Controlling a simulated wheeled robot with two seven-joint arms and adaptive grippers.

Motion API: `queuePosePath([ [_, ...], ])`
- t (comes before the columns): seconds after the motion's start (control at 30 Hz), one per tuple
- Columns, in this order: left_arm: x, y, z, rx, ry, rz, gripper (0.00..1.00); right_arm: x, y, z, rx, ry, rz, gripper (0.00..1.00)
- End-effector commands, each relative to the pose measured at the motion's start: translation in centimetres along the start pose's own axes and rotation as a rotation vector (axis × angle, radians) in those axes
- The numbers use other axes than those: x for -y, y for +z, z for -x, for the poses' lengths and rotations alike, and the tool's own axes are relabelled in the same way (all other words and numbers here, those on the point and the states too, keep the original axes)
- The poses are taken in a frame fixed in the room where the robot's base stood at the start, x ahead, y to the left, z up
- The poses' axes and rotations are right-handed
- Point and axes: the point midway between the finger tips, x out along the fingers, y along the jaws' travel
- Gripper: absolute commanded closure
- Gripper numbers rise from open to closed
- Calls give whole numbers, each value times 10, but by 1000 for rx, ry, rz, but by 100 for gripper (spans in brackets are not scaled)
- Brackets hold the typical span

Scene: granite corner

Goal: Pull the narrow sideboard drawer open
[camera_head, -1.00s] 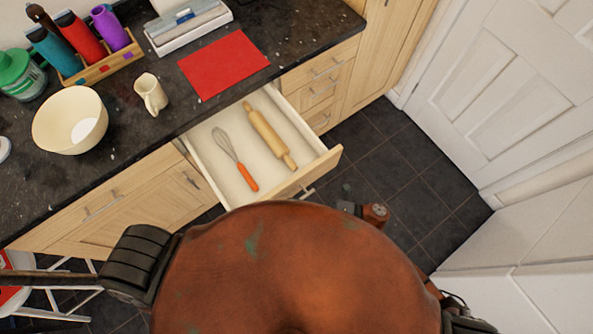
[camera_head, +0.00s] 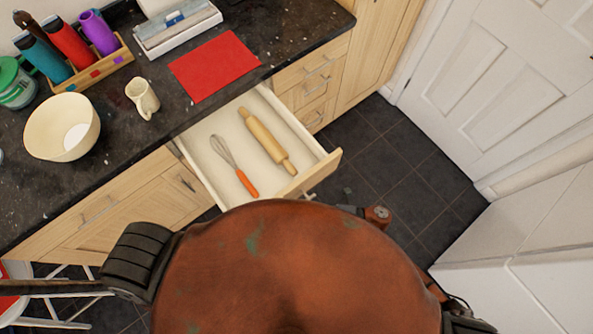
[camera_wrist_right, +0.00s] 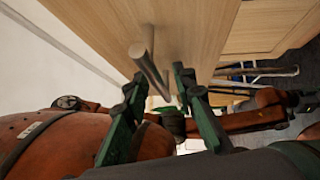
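The narrow sideboard drawer (camera_head: 204,158) stands well out from the wooden sideboard in the head view. A whisk with an orange handle (camera_head: 246,183) and a wooden rolling pin (camera_head: 262,140) lie inside. Its bar handle (camera_wrist_right: 151,70) shows in the right wrist view, on the wooden front. My right gripper (camera_wrist_right: 158,85) has its green fingers apart, with the bar between or just beyond the tips; I cannot tell if they touch it. In the head view my body hides most of that gripper. My left gripper is out of view.
The dark worktop holds a cream bowl (camera_head: 63,127), a jug (camera_head: 142,98), a red mat (camera_head: 214,66) and a rack of bottles (camera_head: 90,72). A white door (camera_head: 500,90) is at the right. Dark floor tiles (camera_head: 400,175) are clear beside the drawer.

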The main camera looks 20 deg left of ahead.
Motion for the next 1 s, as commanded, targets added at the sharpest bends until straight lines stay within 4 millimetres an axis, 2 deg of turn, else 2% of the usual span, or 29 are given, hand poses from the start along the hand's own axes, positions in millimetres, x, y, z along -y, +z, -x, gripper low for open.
queuePosePath([
  [0.23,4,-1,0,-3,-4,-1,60,0,0,0,0,1,0,75],
  [0.37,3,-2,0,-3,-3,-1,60,0,0,10,0,-1,0,75],
  [0.8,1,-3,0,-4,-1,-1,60,1,0,94,1,-3,-1,75],
  [1.0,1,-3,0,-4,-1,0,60,0,0,116,0,-1,-1,75],
])
